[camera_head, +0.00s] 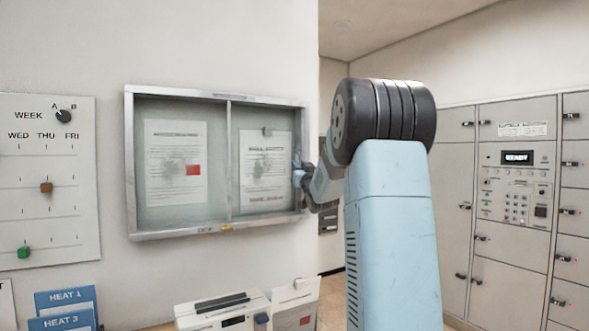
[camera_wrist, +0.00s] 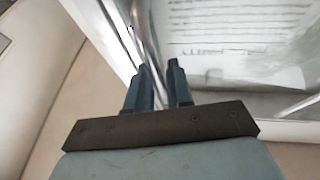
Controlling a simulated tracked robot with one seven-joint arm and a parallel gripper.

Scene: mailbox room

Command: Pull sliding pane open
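A shallow wall case with a metal frame (camera_head: 215,93) hangs on the white wall in the head view. Its glass front has a left pane (camera_head: 180,110) and a right pane (camera_head: 268,220), with an upright bar between them. My gripper (camera_head: 298,172) is at the case's right edge, coming in from the right. In the wrist view my gripper (camera_wrist: 160,70) shows two blue fingers with a gap between them. A shiny metal strip (camera_wrist: 157,45) of the frame edge runs down towards that gap.
Printed notices (camera_head: 176,180) are inside the case. A board with sliders (camera_head: 45,160) is at left, above blue folders (camera_head: 66,303). A white machine (camera_head: 225,308) stands below the case. Grey lockers (camera_head: 515,230) line the right wall.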

